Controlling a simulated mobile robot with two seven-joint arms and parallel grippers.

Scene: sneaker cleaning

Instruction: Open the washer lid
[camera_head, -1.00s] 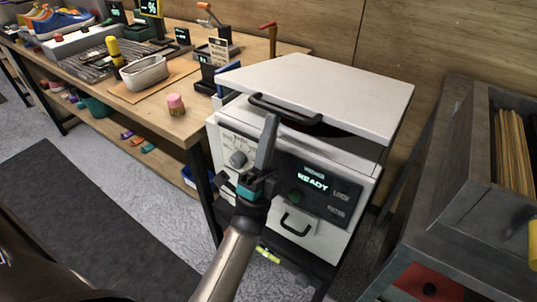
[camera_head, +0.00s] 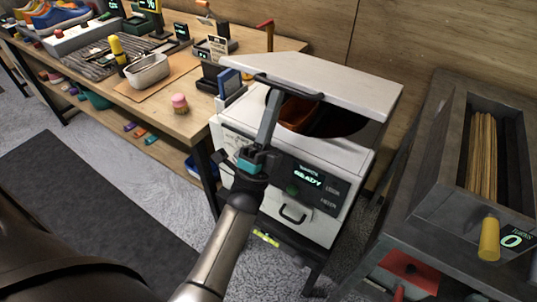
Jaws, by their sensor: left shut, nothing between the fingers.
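The white washer (camera_head: 290,212) stands in the middle of the head view, with a small lit display on its dark front panel. Its white lid (camera_head: 345,82) is tilted up, and the round opening with an orange-brown inside (camera_head: 318,118) shows under it. The lid's dark bar handle (camera_head: 290,87) is on its front edge. My left gripper (camera_head: 270,108) is shut and empty, pointing up in front of the lid's left front part, its tips just below the handle. I cannot tell whether the fingers touch the lid. My right gripper is not in view.
A grey cabinet (camera_head: 425,205) with a yellow handle (camera_head: 489,240) stands close on the right. The wooden wall is behind.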

